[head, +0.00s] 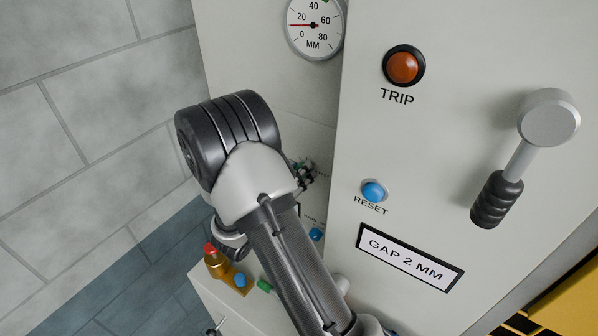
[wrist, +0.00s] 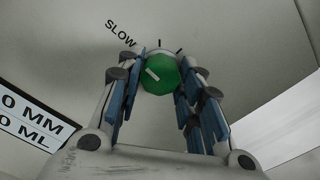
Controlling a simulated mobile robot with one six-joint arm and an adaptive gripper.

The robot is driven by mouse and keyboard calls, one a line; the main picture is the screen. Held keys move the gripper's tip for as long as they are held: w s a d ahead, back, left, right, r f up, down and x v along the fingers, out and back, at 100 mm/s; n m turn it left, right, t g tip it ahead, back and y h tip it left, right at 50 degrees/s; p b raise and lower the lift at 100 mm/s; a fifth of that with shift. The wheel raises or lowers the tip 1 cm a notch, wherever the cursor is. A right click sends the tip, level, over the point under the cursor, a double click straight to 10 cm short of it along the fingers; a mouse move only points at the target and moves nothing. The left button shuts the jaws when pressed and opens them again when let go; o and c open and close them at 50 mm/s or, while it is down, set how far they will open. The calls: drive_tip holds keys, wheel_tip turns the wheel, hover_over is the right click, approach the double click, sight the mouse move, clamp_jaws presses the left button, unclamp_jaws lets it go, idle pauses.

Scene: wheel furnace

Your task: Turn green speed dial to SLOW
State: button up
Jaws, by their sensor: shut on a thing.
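The green speed dial (wrist: 162,66) is on the pale panel in the upper middle of the wrist view. It has a short white mark on its face, slanting toward the upper left. The word SLOW (wrist: 120,32) is printed on the panel up and left of the dial, with short black ticks near the dial. My gripper (wrist: 160,78) is shut on the dial, with one blue-padded finger on each side. In the head view my arm hides most of the dial and gripper; only a small part of the gripper (head: 306,172) shows.
In the head view an orange TRIP button (head: 403,67), a blue RESET button (head: 373,191) and a grey lever with a black grip (head: 497,199) are on the panel to the right. A round gauge (head: 314,25) is above my arm. A brass part with a red top (head: 215,262) is lower left.

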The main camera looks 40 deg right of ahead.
drive_tip(key=shift+r+n, duration=0.1)
drive_tip(key=shift+n, duration=0.3)
